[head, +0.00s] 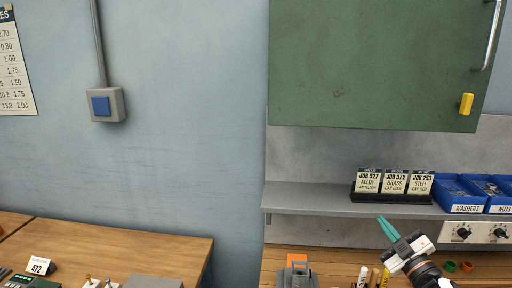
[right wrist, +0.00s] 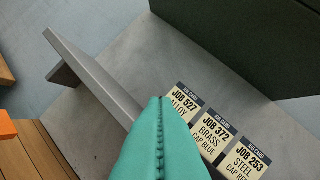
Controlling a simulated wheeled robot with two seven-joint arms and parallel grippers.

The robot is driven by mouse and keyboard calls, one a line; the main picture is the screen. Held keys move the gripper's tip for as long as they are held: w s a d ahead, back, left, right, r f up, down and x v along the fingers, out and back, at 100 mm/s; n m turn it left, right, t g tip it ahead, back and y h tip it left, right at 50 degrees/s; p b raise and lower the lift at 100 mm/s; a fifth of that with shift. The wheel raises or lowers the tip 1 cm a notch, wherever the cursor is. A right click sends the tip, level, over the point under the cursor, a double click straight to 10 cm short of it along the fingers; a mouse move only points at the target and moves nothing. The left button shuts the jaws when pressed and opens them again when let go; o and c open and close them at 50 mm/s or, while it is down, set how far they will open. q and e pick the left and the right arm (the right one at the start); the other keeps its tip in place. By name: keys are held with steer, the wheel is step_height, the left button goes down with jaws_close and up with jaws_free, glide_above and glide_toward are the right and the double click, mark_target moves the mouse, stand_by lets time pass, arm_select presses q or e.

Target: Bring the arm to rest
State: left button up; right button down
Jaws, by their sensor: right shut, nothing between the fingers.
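My right gripper (head: 387,228) is at the lower right of the head view, with teal fingers pointing up and left. Its fingers are shut with nothing between them. It is raised in front of the grey shelf (head: 310,197), below the job cards. In the right wrist view the shut teal fingers (right wrist: 160,125) fill the lower middle and hide part of the shelf and cards. My left gripper is not in either view.
Job cards (head: 395,182) stand on the shelf beside blue bins (head: 462,207) of washers and nuts. A green cabinet (head: 375,65) hangs above. An orange-topped grey object (head: 297,272) and small items stand on the wooden bench below. Another wooden table (head: 120,255) is at left.

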steer(key=s+a+f+m+g+h, duration=0.3)
steer(key=s+f+m+g, duration=0.1)
steer(key=s+f, duration=0.45)
steer(key=s+a+f+m+g+h, duration=0.35)
steer(key=s+f, duration=0.35)
steer(key=f, duration=0.3)
steer(key=s+a+f+m+g+y, duration=0.1)
steer(key=s+a+f+g, duration=0.25)
steer(key=s, duration=0.75)
steer(key=s+a+f+m+g, duration=0.2)
steer(key=s+g, duration=0.3)
steer(key=s, duration=0.6)
step_height(320, 180, down, 32)
steer(key=s+g+b, duration=0.2)
steer(key=b, duration=0.2)
steer(key=s+d+f+g+b, duration=0.1)
steer(key=s+d+f+b, duration=0.2)
steer(key=s+f, duration=1.3)
steer(key=shift+f+n, duration=0.45)
steer(key=shift+f, duration=0.45)
